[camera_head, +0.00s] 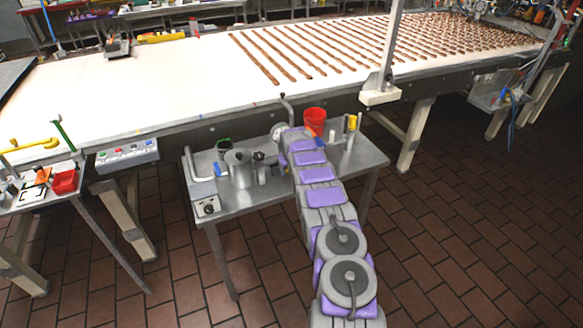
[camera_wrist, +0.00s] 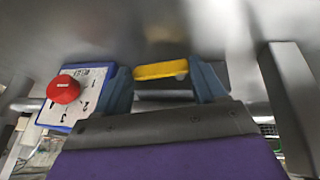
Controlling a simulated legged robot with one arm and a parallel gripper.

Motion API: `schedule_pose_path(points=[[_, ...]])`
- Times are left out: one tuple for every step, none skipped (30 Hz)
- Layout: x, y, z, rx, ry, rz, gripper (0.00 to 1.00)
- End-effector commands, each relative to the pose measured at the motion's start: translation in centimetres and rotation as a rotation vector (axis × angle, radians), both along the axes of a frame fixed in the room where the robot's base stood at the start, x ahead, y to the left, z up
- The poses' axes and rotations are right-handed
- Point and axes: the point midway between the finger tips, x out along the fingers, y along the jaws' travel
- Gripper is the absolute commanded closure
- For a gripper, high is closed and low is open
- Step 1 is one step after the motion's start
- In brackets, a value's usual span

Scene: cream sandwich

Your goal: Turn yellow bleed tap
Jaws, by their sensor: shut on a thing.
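The yellow bleed tap (camera_wrist: 150,71) shows in the wrist view as a yellow bar between the two blue-grey fingers of my gripper (camera_wrist: 160,76). The fingers are shut on it, one at each end of the bar. A dark grey body lies just below the yellow bar. In the head view my arm reaches over a small steel table (camera_head: 222,200), and its own links hide the fingers and the tap there.
In the wrist view, a red knob (camera_wrist: 63,89) on a white numbered plate sits left of the fingers, and a grey post (camera_wrist: 290,105) stands right. In the head view, a metal pot (camera_head: 238,168) and red bucket (camera_head: 315,121) flank my arm. A long white conveyor (camera_head: 150,95) runs behind.

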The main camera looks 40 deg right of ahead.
Motion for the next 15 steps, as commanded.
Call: schedule_pose_path(points=[[-0.02, 0.09, 0.11, -0.015, 0.006, 0.000, 0.60], [0.02, 0.10, 0.17, -0.026, 0.006, 0.001, 0.60], [0.06, 0.11, 0.21, -0.039, 0.009, 0.001, 0.60], [0.06, 0.13, 0.23, -0.051, 0.011, 0.000, 0.60], [0.07, 0.25, 0.20, -0.060, 0.015, 0.001, 0.60], [0.05, 0.32, 0.20, -0.076, 0.021, 0.002, 0.60], [0.06, 0.39, 0.22, -0.088, 0.023, 0.002, 0.60], [0.12, 0.45, 0.27, -0.102, 0.026, 0.003, 0.60], [0.16, 0.45, 0.32, -0.122, 0.028, 0.002, 0.60], [0.20, 0.53, 0.31, -0.137, 0.030, 0.003, 0.60], [0.20, 0.59, 0.27, -0.153, 0.034, 0.003, 0.60], [0.20, 0.76, 0.12, -0.176, 0.042, 0.004, 0.60], [0.18, 0.85, 0.04, -0.195, 0.048, 0.004, 0.60], [0.21, 0.93, 0.02, -0.215, 0.053, 0.005, 0.60], [0.25, 0.97, 0.04, -0.243, 0.059, 0.004, 0.60]])
